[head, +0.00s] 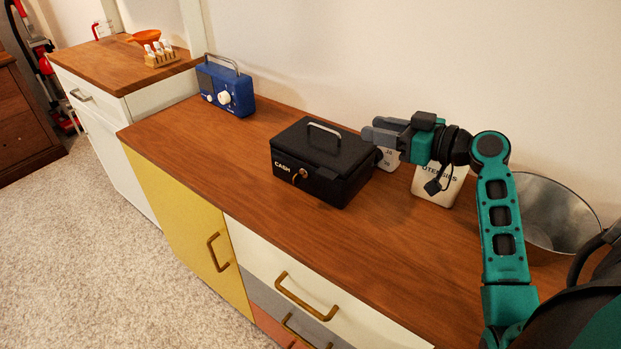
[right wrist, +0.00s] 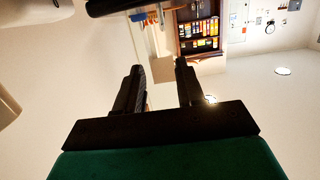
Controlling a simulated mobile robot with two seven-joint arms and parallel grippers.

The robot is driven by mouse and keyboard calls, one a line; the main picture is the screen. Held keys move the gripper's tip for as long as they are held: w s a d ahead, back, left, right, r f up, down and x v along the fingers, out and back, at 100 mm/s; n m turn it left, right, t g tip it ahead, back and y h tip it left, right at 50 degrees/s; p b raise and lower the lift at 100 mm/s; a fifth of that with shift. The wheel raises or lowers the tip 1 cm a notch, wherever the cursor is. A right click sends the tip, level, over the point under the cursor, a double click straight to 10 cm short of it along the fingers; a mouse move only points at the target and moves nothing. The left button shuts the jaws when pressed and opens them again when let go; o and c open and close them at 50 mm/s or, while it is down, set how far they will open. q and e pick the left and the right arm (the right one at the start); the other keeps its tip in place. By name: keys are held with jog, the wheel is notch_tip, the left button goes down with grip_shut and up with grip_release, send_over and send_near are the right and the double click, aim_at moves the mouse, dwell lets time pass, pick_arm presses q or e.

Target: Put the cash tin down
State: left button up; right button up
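The black cash tin (head: 322,160) with white CASH lettering sits upright and closed on the wooden counter top (head: 225,160). Its grey handle (head: 324,131) stands up from the lid, with nothing holding it. A key shows at its front lock. My right gripper (head: 372,134) is at the tin's back right corner, pointing left; I cannot tell whether it touches the tin. In the right wrist view its two fingers (right wrist: 162,85) are apart with nothing between them. My left gripper is not in view.
A blue radio (head: 226,89) stands further left at the back. A white utensils pot (head: 438,184) and a metal bowl (head: 555,212) stand to the right, near my right arm. Another white container is partly hidden behind my gripper. The counter left of the tin is clear.

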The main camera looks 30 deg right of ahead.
aim_at(323, 129)
jog(key=w+a+f, duration=0.1)
jog(key=w, duration=0.1)
jog(key=w+f, duration=0.1)
jog(key=w, duration=0.1)
jog(key=w+a+f, duration=0.1)
jog(key=w, duration=0.1)
jog(key=shift+a+f+b, duration=0.1)
jog(key=shift+a+b, duration=0.2)
jog(key=shift+a+p+x, duration=0.2)
jog(key=shift+x, duration=1.35)
jog(key=shift+a+p+x, duration=0.15)
jog(key=shift+a+x, duration=0.05)
jog(key=shift+x, duration=1.3)
jog(key=shift+s, duration=0.15)
jog(key=shift+c, duration=0.3)
grip_shut()
